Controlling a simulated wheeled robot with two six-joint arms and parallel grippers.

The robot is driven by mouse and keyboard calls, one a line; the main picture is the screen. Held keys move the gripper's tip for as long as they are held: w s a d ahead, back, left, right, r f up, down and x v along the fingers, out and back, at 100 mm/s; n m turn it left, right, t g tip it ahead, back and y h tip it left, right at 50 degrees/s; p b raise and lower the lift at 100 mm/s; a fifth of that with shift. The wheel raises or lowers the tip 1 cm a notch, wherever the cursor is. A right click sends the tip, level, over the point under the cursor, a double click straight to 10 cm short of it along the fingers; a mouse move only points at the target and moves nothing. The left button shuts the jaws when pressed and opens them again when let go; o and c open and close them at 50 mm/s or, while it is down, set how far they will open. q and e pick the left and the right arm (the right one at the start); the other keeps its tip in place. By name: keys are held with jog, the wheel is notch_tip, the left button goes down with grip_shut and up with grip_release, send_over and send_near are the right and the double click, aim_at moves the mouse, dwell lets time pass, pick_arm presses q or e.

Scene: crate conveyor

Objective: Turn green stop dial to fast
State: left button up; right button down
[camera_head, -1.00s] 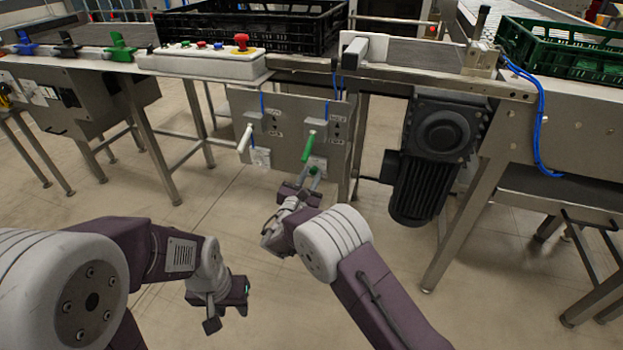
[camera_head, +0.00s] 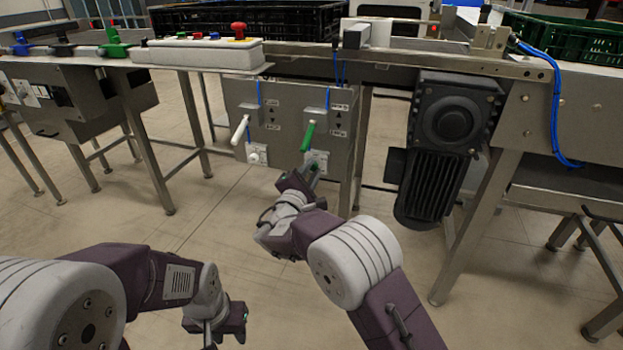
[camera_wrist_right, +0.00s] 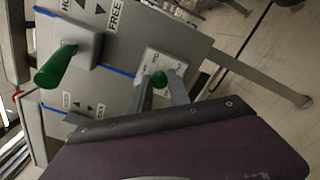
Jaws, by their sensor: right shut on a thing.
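The green stop dial (camera_wrist_right: 158,77) is a small green knob on a white plate (camera_wrist_right: 168,62) on the grey panel, seen in the right wrist view. My right gripper (camera_wrist_right: 161,88) has its two fingers on either side of this knob and is shut on it. In the head view the right gripper (camera_head: 306,176) reaches the panel's lower right corner, at the dial's plate (camera_head: 317,158), and mostly hides the knob. The dial's setting marks are too small to read. My left gripper (camera_head: 226,322) hangs low over the floor, open and empty.
A green lever (camera_head: 308,136) sticks out just above the dial, and a white lever (camera_head: 240,130) is to its left. A second white dial plate (camera_head: 257,154) sits below the white lever. A black motor (camera_head: 432,150) hangs to the right. Table legs stand on both sides.

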jog(key=shift+m+b, duration=0.3)
dwell(0.4)
jog(key=c, duration=1.2)
grip_release()
jog(key=shift+c, duration=0.2)
